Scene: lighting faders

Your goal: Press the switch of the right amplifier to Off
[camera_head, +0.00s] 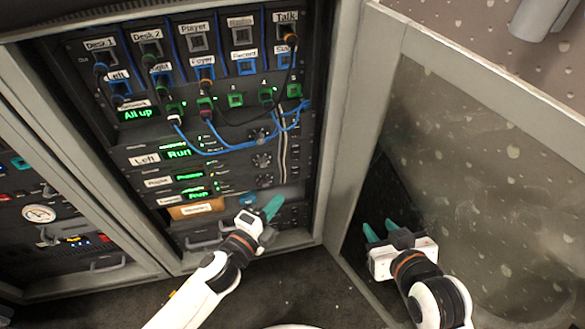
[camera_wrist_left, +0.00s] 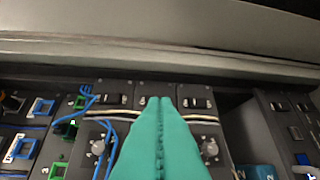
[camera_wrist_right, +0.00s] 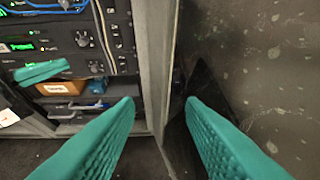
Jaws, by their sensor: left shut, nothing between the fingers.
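The rack's amplifier panels include one labelled "Left" (camera_head: 145,160) with a green "Run" display (camera_head: 179,153); two similar panels with lit displays sit below it, their labels too small to read surely. In the left wrist view dark rocker switches show on neighbouring panels: one at left (camera_wrist_left: 116,100), one at right (camera_wrist_left: 195,102). My left gripper (camera_head: 273,207) is shut and empty near the rack's lower right side; in its wrist view the fingertips (camera_wrist_left: 160,100) overlap the middle panel, and contact cannot be told. My right gripper (camera_head: 380,231) is open and empty before the glass door.
Blue and dark cables (camera_head: 215,150) hang across the upper rack. A brown box (camera_head: 195,209) lies on a shelf below the panels. The open glass door (camera_head: 470,170) stands at right, its frame beside the rack. Another rack (camera_head: 50,225) stands at left.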

